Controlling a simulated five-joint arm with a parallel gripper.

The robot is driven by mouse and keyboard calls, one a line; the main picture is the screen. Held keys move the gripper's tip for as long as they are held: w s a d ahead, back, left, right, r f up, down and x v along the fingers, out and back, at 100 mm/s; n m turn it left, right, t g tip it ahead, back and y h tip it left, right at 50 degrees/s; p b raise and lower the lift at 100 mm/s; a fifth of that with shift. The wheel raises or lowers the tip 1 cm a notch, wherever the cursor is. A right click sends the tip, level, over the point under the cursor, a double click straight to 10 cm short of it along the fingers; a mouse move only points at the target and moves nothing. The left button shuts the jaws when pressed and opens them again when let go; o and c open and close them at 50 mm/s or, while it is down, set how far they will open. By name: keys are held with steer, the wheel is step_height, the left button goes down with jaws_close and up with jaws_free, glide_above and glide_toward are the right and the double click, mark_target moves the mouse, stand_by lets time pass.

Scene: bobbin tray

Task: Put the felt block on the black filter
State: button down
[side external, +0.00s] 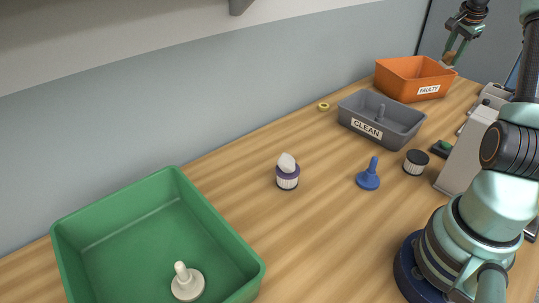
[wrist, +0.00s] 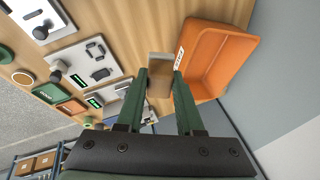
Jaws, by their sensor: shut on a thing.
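My gripper (side external: 451,56) is at the back right in the side view, by the far right corner of the orange FAULTY bin. It is shut on a tan block, the felt block (wrist: 160,84), which shows between the two green fingers (wrist: 159,74) in the wrist view. In the side view the block (side external: 448,60) is small and partly hidden by the fingers. The black filter (side external: 416,162), a short cylinder with a dark top and pale pleated side, stands upright on the table, well nearer the camera than my gripper. Its top looks bare.
An orange bin (side external: 396,86) and a grey CLEAN bin (side external: 403,142) stand at the back. A blue peg-shaped piece (side external: 368,179) stands left of the black filter. A purple-topped filter (side external: 288,180) carries a white lump (side external: 286,162). A green tray (side external: 215,218) is front left.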

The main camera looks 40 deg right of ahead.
steer(key=s+a+r+n, duration=0.1)
steer(key=a+r+n, duration=0.2)
steer(key=a, duration=0.4)
steer(key=s+a+r+n, duration=0.2)
steer(key=a, duration=0.4)
steer(key=n+y, duration=0.1)
steer(key=n, duration=0.5)
glide_above(418, 155)
steer(key=f, duration=1.4)
steer(key=a+f, duration=0.1)
steer(key=f, duration=0.6)
steer(key=shift+s, duration=0.3)
steer(key=shift+f+y, duration=0.2)
steer(key=shift+y, duration=0.1)
steer(key=c, duration=0.5)
jaws_free()
steer(key=shift+c, duration=0.2)
steer(key=shift+r, duration=0.2)
